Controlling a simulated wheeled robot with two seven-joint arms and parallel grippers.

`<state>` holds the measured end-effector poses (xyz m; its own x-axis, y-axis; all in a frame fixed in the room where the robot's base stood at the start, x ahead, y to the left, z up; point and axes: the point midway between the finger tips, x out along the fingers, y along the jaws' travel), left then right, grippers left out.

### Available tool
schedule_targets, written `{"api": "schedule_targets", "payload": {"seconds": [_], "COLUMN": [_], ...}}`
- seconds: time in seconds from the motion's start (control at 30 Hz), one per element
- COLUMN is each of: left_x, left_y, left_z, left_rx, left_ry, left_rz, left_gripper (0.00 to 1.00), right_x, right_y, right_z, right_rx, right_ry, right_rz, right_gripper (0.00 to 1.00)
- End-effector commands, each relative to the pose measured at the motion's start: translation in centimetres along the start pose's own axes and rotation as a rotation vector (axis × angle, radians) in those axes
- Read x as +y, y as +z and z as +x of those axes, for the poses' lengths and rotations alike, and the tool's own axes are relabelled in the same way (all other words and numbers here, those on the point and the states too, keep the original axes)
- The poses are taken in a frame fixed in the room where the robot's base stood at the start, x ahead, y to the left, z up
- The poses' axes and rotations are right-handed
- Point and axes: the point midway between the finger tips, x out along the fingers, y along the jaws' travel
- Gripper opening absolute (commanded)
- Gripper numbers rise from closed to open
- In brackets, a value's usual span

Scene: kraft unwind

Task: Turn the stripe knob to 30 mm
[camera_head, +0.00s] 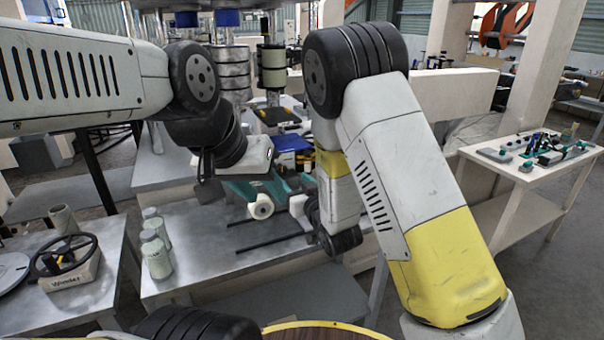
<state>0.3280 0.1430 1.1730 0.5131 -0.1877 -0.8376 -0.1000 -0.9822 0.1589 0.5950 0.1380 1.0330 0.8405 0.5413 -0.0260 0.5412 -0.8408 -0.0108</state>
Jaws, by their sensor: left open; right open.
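I cannot tell whether this is the stripe knob, and no scale or 30 mm mark can be read. My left gripper (262,158) is at the end of the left arm, close above the teal part; it is open, with its fingers hard to make out. My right arm bends down to a dark wrist (338,240) right of the teal part. The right gripper (299,204) is open beside it, mostly hidden. Contact with the knob is not visible.
Pale bottles (157,258) stand on the steel table (205,270). A dark handwheel on a block (70,278) sits at the left. A blue box (291,144) is behind the teal part. A white side table (505,180) with tools stands at the right.

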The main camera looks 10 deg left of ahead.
Motion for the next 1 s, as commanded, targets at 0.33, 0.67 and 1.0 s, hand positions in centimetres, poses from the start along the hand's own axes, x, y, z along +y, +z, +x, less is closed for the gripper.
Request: {"api": "schedule_targets", "payload": {"seconds": [0.33,0.67,1.0], "left_x": [0.0,0.0,0.0], "left_y": [0.0,0.0,0.0], "left_z": [0.0,0.0,0.0], "left_rx": [0.000,0.000,0.000], "left_ry": [0.000,0.000,0.000], "left_rz": [0.000,0.000,0.000], "left_gripper": [0.42,0.42,0.42], "right_x": [-1.0,-1.0,-1.0], "right_y": [0.2,0.1,0.1], "right_z": [3.0,7.3,7.8], "right_rx": [0.028,0.028,0.026], "right_ry": [-0.025,-0.023,-0.022], "right_rz": [-0.014,-0.013,-0.012], "right_gripper": [0.58,0.58,0.58]}}
